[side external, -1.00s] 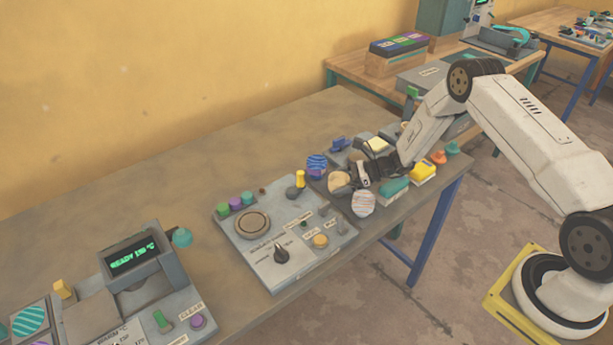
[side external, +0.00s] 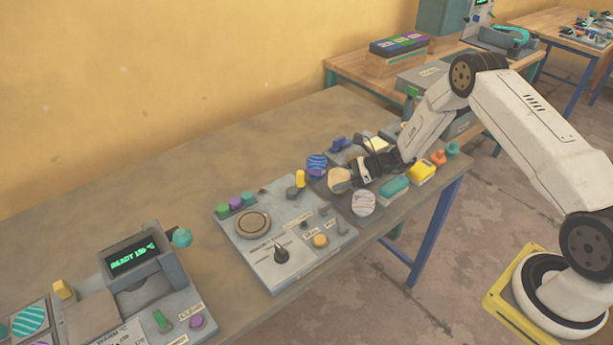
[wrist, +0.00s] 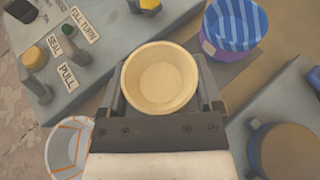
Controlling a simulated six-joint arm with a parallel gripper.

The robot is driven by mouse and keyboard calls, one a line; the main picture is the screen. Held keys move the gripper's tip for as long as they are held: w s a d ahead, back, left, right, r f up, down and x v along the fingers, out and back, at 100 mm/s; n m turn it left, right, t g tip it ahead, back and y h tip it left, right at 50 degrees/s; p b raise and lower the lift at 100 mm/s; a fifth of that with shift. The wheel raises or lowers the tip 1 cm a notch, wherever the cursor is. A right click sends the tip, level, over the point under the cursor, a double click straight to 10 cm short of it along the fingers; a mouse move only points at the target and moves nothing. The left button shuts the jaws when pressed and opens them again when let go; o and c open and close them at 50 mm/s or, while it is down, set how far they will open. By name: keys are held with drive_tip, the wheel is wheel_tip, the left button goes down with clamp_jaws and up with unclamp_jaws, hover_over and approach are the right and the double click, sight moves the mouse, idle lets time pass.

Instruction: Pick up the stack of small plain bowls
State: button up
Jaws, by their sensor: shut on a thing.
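The stack of small plain bowls (wrist: 160,78) is cream-coloured and sits between my gripper's fingers in the wrist view. It also shows at the fingertips in the side view (side external: 339,181). My gripper (wrist: 163,92) is shut on the stack, with a finger on each side. In the side view my gripper (side external: 352,174) is low over the bench. Only the top bowl's inside shows from above, so how many bowls are stacked and whether they clear the bench cannot be told.
Blue striped bowls (wrist: 236,22) stand close on the right in the wrist view. A white bowl with orange lines (wrist: 68,150) stands at the lower left. A grey control panel (side external: 284,232) with knobs lies beside the bowls. The bench is bare behind the panel.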

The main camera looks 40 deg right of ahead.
drive_tip(key=shift+r, duration=0.55)
drive_tip(key=s+a+r, duration=0.1)
drive_tip(key=s+r, duration=0.9)
drive_tip(key=s, duration=0.4)
drive_tip(key=shift+r, duration=0.35)
drive_tip(key=shift+w+a, duration=0.1)
